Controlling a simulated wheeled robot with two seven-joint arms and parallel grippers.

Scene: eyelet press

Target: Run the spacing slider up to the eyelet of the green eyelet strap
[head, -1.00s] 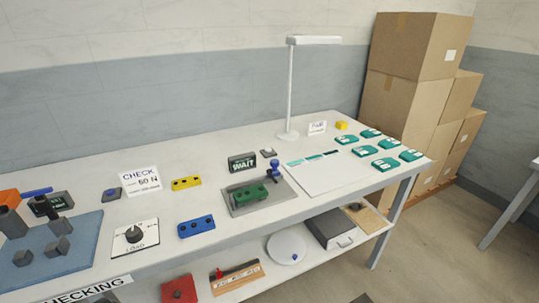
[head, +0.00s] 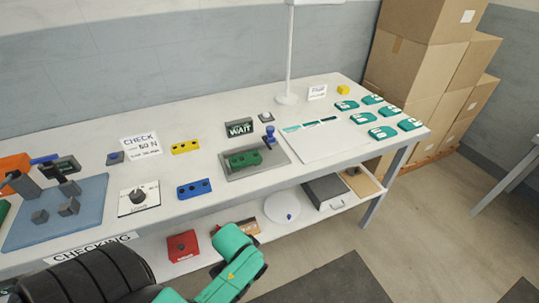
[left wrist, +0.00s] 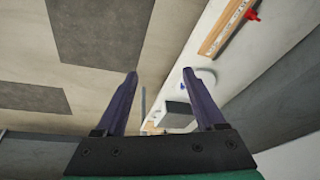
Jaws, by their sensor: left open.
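The green eyelet strap (head: 244,158) lies on a grey plate (head: 275,168) on the bench, with dark holes along its top; at this size I cannot tell one eyelet's details. A wooden board with a red piece, which may be the spacing slider, is on the lower shelf; in the head view the board (head: 246,227) is partly hidden by my teal arm. In the left wrist view the wooden board (left wrist: 222,28) and red piece (left wrist: 251,15) show at the top. My left gripper (left wrist: 160,74) is open and empty, apart from the board. My right gripper is not in view.
A blue-knobbed post (head: 269,136) stands at the plate's right end. Blue (head: 194,188) and yellow (head: 185,147) straps lie left of it. A red box (head: 182,246) and white disc (head: 283,208) are on the lower shelf.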

